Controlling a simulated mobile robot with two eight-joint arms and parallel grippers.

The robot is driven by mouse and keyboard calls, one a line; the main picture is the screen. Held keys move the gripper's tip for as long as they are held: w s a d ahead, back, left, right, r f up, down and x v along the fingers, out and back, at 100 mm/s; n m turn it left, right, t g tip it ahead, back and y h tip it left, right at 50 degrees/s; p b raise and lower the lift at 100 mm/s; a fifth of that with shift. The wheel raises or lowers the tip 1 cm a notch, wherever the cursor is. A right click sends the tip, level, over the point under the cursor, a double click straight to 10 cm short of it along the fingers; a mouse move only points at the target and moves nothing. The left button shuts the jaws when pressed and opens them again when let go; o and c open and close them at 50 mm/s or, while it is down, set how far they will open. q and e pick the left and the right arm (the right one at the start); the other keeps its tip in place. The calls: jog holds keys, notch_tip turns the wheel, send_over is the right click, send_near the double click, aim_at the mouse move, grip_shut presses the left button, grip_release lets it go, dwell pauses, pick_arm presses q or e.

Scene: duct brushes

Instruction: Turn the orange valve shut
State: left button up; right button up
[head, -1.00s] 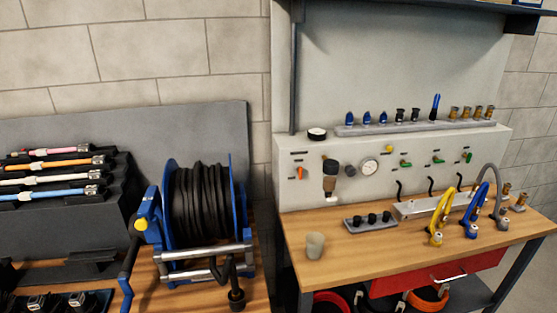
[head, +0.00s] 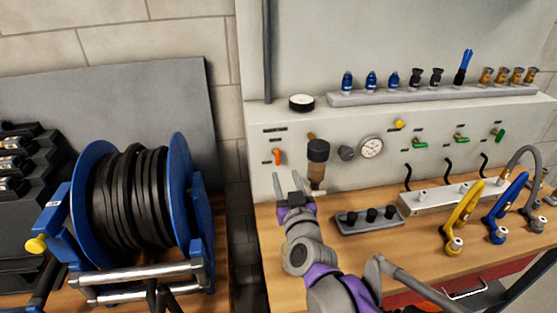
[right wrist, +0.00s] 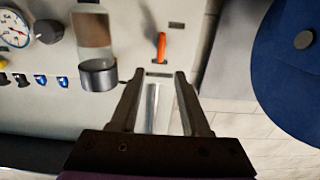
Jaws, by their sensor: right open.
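The orange valve (head: 277,156) is a small lever on the grey front panel, left of the dark-topped filter. Its lever stands upright. It also shows in the right wrist view (right wrist: 161,46), just beyond the fingertips. My right gripper (head: 288,180) is open and empty, in front of the panel and just below the valve in the head view. In the right wrist view my right gripper (right wrist: 159,75) has its two fingers apart, with the valve roughly in line with the gap. I see no contact. My left gripper is not in view.
The filter with a clear bowl (head: 317,163) stands close beside the valve, with a pressure gauge (head: 371,147) farther right. A blue hose reel (head: 180,195) is on the left. A black-socket block (head: 369,220) and yellow hose fitting (head: 463,218) sit on the bench (head: 400,264).

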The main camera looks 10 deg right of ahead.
aim_at(278, 156)
jog(key=w, duration=0.9)
jog(key=shift+w, duration=0.3)
grip_shut()
